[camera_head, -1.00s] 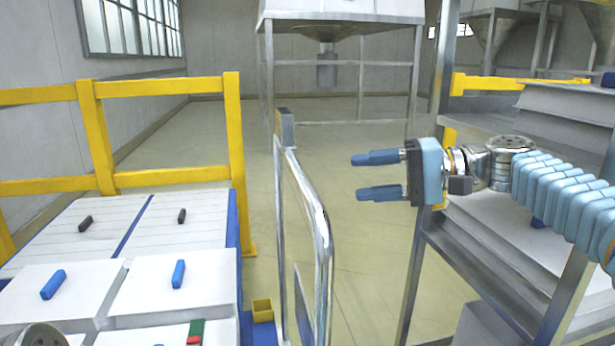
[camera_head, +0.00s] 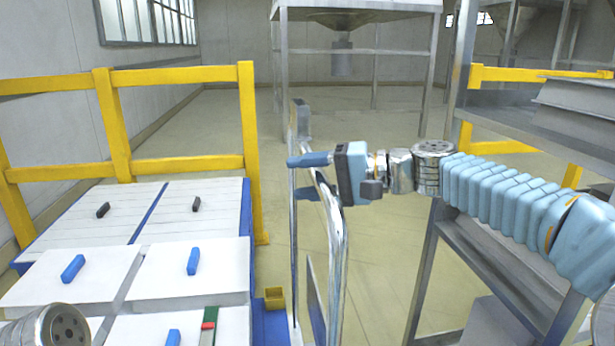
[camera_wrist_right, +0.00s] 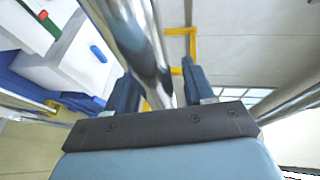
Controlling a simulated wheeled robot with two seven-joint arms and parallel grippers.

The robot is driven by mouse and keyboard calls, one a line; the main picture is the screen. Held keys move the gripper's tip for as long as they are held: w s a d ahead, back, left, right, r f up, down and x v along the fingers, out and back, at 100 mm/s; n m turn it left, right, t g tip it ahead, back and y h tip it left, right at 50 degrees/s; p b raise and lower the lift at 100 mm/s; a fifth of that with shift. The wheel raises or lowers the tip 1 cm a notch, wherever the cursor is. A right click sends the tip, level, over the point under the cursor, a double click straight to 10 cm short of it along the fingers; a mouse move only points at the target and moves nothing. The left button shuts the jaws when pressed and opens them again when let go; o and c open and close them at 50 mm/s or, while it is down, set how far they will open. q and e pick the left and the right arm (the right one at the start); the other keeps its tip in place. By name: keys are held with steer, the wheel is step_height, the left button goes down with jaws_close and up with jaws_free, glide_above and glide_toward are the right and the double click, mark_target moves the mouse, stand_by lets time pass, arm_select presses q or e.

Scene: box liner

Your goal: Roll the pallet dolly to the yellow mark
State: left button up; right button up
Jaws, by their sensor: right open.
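The dolly's chrome push handle (camera_head: 338,255) stands upright at the right side of a blue deck (camera_head: 268,322) that carries white boxes. My right gripper (camera_head: 298,178) is open at the upper part of the handle, with its fingers pointing left. In the right wrist view, the chrome tube (camera_wrist_right: 135,45) passes between the two blue fingers, which are not closed on it. Of my left arm only a metal wrist part shows at the bottom left; its gripper is out of view. I see no yellow mark on the floor.
White boxes with blue grips (camera_head: 195,275) fill the lower left. A yellow railing (camera_head: 180,165) stands behind them. A small yellow bin (camera_head: 274,298) sits beside the handle. A metal rack (camera_head: 425,270) stands at the right. Open floor (camera_head: 375,130) lies beyond the handle.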

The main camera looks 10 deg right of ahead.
jaws_close()
steer(key=shift+d+f+b, duration=0.15)
steer(key=shift+d+b, duration=0.1)
steer(key=shift+b, duration=0.05)
steer(key=shift+w+d, duration=0.1)
steer(key=shift+d, duration=0.25)
jaws_free()
steer(key=v, duration=1.4)
steer(key=shift+r+b, duration=0.2)
steer(key=shift+b, duration=0.25)
